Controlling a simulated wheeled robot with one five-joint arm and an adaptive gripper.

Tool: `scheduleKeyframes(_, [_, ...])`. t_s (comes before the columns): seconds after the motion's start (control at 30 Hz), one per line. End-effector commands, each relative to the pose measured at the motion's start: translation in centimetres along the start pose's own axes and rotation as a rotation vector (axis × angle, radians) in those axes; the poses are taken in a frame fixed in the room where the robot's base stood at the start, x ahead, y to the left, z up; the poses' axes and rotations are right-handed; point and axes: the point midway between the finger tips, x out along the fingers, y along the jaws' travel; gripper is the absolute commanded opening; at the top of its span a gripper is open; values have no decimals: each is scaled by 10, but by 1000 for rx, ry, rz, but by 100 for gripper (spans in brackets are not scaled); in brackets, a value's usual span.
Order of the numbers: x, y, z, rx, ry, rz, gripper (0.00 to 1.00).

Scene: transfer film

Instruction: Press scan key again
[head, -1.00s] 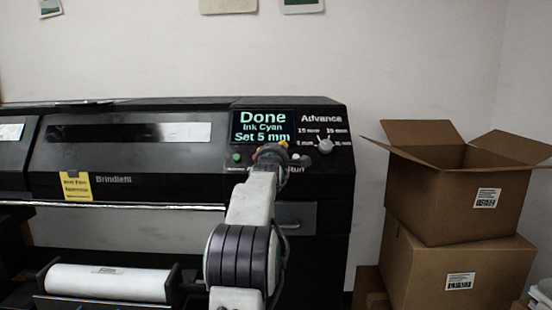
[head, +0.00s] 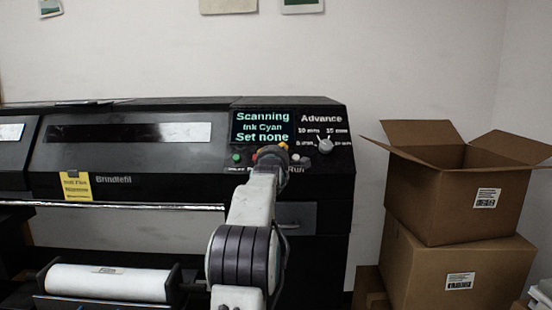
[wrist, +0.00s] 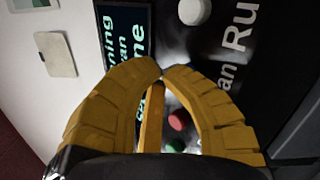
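The black printer's display (head: 263,127) reads "Scanning", "Ink Cyan", "Set none". It shows partly in the wrist view (wrist: 124,30). Below it is a key row: a green key (head: 236,157), a red key (head: 255,158) and a pale key (head: 304,160) by "Run". The scan key is hidden behind my gripper (head: 283,146); only the end of its label, "an" (wrist: 228,78), shows in the wrist view. My gripper's yellow fingers (wrist: 161,73) meet at their tips, close over the panel at the hidden key. I cannot tell whether they touch it.
The Advance dial (head: 325,146) sits right of the display. A yellow note (head: 76,186) hangs on the printer front. A white roll (head: 109,282) lies low at left. An open cardboard box (head: 450,195) stands on a closed one (head: 425,272) at right.

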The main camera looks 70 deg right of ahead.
Motion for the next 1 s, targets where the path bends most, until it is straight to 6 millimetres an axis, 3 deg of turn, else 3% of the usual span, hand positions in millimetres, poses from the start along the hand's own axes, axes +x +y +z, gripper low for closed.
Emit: scheduleKeyframes(1.0, [-13,12,4,0,0,-1,0])
